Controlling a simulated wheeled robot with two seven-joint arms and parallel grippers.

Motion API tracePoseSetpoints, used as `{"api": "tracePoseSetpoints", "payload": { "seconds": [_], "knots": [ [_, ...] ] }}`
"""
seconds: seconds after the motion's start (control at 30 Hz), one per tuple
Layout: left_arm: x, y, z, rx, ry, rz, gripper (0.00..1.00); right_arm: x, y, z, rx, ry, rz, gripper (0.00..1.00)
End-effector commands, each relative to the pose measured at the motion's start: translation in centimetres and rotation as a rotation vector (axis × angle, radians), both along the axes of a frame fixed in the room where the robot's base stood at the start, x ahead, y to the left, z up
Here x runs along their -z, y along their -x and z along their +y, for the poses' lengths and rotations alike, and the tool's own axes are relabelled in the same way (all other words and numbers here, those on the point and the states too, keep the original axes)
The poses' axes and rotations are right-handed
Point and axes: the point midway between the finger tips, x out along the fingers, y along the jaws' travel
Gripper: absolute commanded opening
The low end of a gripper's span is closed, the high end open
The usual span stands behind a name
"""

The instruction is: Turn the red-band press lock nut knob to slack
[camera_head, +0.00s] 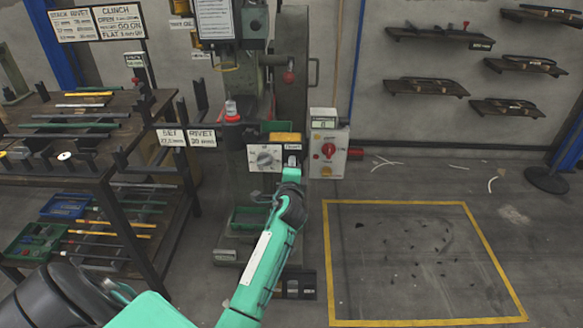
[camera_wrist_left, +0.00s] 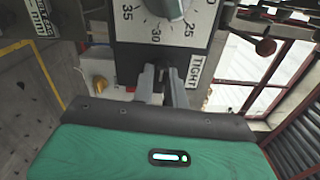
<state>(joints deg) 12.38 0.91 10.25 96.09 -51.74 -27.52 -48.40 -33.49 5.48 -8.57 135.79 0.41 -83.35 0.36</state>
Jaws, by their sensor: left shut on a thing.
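The press (camera_head: 245,70) stands in the middle of the head view, with a red band (camera_head: 232,118) around its front part. A white dial plate with a grey pointer knob (camera_head: 265,158) is on its front; the dial also shows upside down in the wrist view (camera_wrist_left: 165,8). My left gripper (camera_head: 292,162) reaches the press front just right of the dial, below a small label. In the wrist view its fingers (camera_wrist_left: 164,84) are closed around a small dark lock nut knob beside the TIGHT label (camera_wrist_left: 195,68). The fingers hide most of the knob. My right gripper is out of view.
A control box with a red switch (camera_head: 328,150) is close to the right of my left gripper. A rack with rods and bins (camera_head: 85,150) stands left. A yellow-outlined floor area (camera_head: 415,250) is open at right. Shelves (camera_head: 430,87) hang on the back wall.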

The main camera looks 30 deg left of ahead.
Motion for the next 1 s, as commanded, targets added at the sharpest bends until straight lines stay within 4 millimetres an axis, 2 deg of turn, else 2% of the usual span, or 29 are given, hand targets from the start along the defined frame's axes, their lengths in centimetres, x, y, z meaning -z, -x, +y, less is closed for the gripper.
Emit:
{"api": "tracePoseSetpoints", "payload": {
  "seconds": [0.33, 0.37, 0.43, 0.47, 0.77, 0.87, 1.0],
  "knots": [
    [0.2, 0.1, 0.0, -0.001, 0.002, 0.003, 0.00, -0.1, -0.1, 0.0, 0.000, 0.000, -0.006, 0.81],
    [0.2, 0.1, 0.0, -0.001, 0.002, 0.003, 0.20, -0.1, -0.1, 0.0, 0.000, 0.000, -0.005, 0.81],
    [0.2, 0.1, 0.0, -0.001, 0.002, 0.002, 0.34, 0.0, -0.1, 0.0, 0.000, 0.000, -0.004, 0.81],
    [0.2, 0.0, 0.0, -0.001, 0.002, 0.002, 0.36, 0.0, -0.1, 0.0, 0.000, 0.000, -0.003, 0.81],
    [0.1, 0.1, -0.1, 0.000, 0.001, 0.001, 0.36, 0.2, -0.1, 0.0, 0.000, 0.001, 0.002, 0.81],
    [0.1, 0.7, -0.5, 0.001, 0.001, 0.001, 0.36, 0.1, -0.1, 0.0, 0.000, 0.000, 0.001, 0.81],
    [0.1, 2.7, -1.6, 0.001, 0.002, 0.002, 0.36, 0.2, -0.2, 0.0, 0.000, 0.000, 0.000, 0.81]
  ]
}}
